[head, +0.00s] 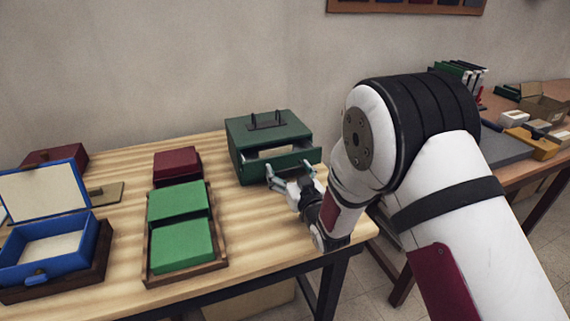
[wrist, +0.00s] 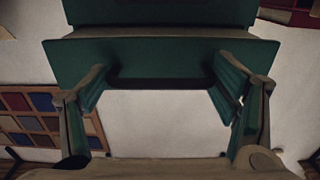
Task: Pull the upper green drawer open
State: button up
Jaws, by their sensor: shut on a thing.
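The green drawer box (head: 262,131) stands at the back right of the wooden table, with a dark handle on its lid. Its drawer (head: 308,157) is partly pulled out, and a pale interior shows behind the front panel. The green drawer front (wrist: 150,55) fills the upper middle of the wrist view. A dark handle (wrist: 160,83) sits low on it. My gripper (head: 289,172) is at the drawer front; in the wrist view its fingers (wrist: 160,92) are set wide, one at each end of the handle, shut on it. Finger contact is hard to see. I cannot make out a second green drawer.
An open blue box (head: 45,276) stands at the left. A brown tray (head: 150,283) holds two green blocks in front of a dark red box (head: 177,163). Bare table lies between the tray and my gripper. A second table (head: 540,166) with boxes is at the right.

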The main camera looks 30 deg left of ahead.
jog(key=p+v, duration=0.1)
jog(key=v, duration=0.7)
jog(key=shift+s+d+f, duration=0.1)
jog(key=shift+s+d, duration=0.15)
jog(key=shift+d, duration=0.05)
jog(key=o, duration=1.4)
jog(key=shift+o, duration=0.2)
jog(key=shift+s, duration=0.1)
jog(key=v, duration=1.1)
jog(key=shift+s+d, duration=0.2)
jog(key=shift+d, duration=0.2)
